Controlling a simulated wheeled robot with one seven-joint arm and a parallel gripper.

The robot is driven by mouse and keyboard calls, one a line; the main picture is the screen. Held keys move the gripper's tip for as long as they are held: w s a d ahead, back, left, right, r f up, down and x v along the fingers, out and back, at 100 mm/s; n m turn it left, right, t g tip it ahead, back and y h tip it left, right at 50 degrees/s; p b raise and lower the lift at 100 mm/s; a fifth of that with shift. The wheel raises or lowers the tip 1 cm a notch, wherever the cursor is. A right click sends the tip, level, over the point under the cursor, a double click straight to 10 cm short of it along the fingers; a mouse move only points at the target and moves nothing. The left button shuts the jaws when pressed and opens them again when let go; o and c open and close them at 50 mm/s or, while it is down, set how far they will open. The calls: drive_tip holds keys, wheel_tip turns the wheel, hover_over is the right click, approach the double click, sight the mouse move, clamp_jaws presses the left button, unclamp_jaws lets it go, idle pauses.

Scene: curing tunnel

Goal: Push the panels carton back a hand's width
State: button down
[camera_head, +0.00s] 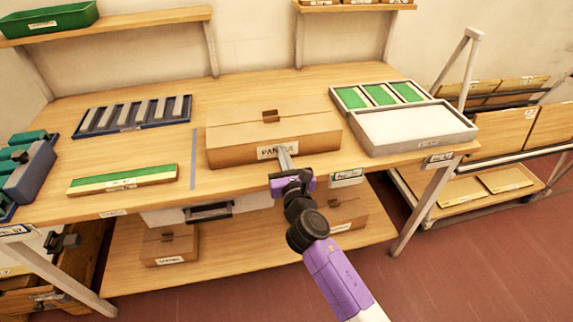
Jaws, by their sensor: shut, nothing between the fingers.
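The panels carton (235,145) is a wide, low brown cardboard box on the wooden workbench, near its front edge. It has a dark slot on top and a white label on its front face, partly hidden by my gripper. My gripper (287,158) is shut and empty, reaching from the lower right up to the front face of the carton, at the label. Its tip looks to be at or very close to that face; I cannot tell whether it touches.
The workbench (240,87) is bare behind the carton. A blue slotted rack (85,128) and a green-and-cream strip (125,180) lie to the left. A grey tray with a white surface (415,126) stands close on the right, with a green-panel tray (341,99) behind it. A shelf (130,22) hangs above.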

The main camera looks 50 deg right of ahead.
sight(276, 134)
drive_tip(key=shift+w+d, duration=0.2)
drive_tip(key=shift+w, duration=0.1)
drive_tip(key=x, duration=0.9)
drive_tip(key=shift+w, duration=0.1)
